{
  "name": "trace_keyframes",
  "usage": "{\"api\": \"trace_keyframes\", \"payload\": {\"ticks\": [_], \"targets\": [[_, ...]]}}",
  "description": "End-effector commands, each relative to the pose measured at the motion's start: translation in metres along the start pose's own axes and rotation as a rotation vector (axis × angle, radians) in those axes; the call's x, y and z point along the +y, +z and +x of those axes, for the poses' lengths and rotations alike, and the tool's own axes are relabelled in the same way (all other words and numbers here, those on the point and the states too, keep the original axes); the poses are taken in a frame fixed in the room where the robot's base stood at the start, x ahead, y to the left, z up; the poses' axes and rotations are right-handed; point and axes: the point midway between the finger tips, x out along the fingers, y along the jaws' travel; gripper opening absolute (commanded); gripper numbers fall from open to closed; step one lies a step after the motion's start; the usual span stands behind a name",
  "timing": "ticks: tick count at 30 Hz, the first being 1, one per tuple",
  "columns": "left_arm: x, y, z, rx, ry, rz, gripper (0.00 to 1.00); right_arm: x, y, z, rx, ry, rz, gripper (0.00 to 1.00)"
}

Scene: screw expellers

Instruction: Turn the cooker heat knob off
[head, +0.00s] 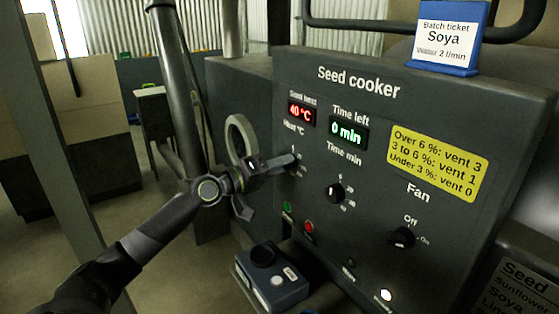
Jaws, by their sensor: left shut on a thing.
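The grey seed cooker panel (375,100) fills the right half of the head view. The heat knob (293,158), under the "Heat °C" label, is largely covered by my gripper, so its pointer setting cannot be read. My left gripper (281,164) reaches in from the left and is shut on the heat knob. The red seed heat display (301,113) reads 40 °C. The green time display (347,132) reads 0 min. My right gripper is not in view.
The time knob (335,192) and the fan knob (402,237) lie to the right. A red button (309,227) is below the heat knob. A dark box with buttons (271,276) stands below the panel. A blue Soya ticket holder (449,37) stands on top.

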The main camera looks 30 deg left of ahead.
Motion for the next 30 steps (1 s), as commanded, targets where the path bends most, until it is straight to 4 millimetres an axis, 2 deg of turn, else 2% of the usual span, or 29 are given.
{"api": "trace_keyframes", "payload": {"ticks": [1,18,30], "targets": [[0.003,-0.002,0.000,0.004,0.001,-0.045,0.14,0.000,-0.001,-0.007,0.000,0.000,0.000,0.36],[0.004,-0.001,0.001,0.037,0.009,-0.564,0.14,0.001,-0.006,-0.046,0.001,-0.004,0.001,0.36],[0.003,-0.001,0.000,0.052,0.012,-0.779,0.14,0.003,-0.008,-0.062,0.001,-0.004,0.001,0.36]]}}
